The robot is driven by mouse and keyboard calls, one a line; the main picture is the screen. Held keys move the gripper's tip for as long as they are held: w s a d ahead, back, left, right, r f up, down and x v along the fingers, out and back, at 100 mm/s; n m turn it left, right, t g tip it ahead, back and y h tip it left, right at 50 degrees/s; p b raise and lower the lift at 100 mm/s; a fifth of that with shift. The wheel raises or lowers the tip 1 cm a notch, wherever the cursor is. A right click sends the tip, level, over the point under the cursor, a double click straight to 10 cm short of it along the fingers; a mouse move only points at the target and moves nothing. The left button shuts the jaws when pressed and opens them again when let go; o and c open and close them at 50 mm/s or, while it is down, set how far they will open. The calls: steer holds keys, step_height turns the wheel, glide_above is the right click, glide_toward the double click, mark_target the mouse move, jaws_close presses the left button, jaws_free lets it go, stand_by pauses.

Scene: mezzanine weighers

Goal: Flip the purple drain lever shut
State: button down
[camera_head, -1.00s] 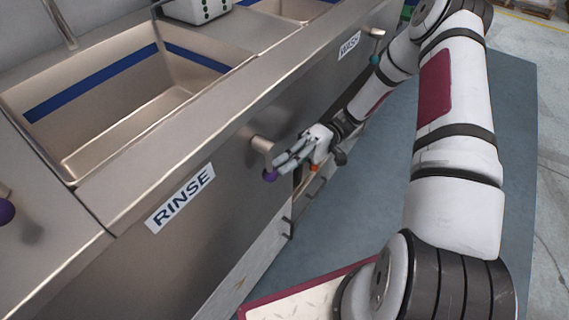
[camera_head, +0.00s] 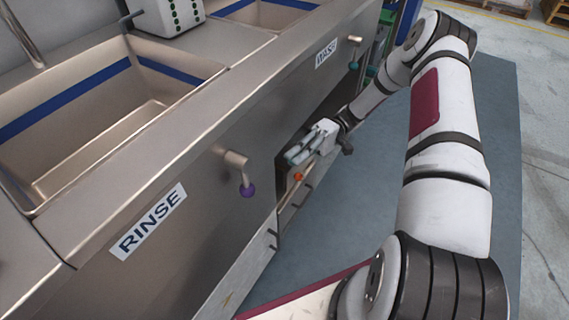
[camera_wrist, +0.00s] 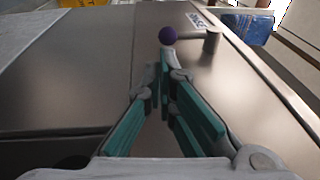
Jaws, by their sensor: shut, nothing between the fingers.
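The purple drain lever is a short metal arm with a purple ball knob (camera_head: 248,190), on the sink front beside the RINSE label (camera_head: 150,221). In the head view its arm hangs down from its pivot. My gripper (camera_head: 294,157) is shut and empty, to the right of the knob and clear of it. In the wrist view the purple knob (camera_wrist: 168,35) shows just beyond the tips of my gripper (camera_wrist: 163,60), with its metal arm running right to the pivot post. I cannot tell the exact gap from that view.
The rinse basin (camera_head: 100,150) is open above the lever. A teal knob (camera_head: 353,66) sits farther along, by the WASH label (camera_head: 326,54). A blue mat (camera_head: 340,215) covers the floor.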

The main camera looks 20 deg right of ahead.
steer(key=shift+v, duration=1.1)
steer(key=shift+f, duration=0.15)
